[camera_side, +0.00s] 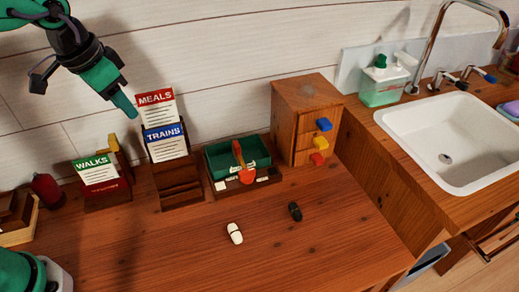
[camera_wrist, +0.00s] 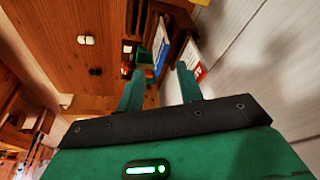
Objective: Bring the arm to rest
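My gripper (camera_side: 123,104) is raised in the air at the upper left of the side view, in front of the white wall and above the card holders. In the wrist view its two green fingers (camera_wrist: 158,88) stand apart, with nothing between them. My gripper touches nothing that I can see.
Below are holders with WALKS (camera_side: 97,169), TRAINS (camera_side: 166,143) and MEALS (camera_side: 156,106) cards, a green-lined tray (camera_side: 262,152) and a small drawer cabinet (camera_side: 296,97). A white item (camera_side: 235,233) and black item (camera_side: 295,211) lie on the desk.

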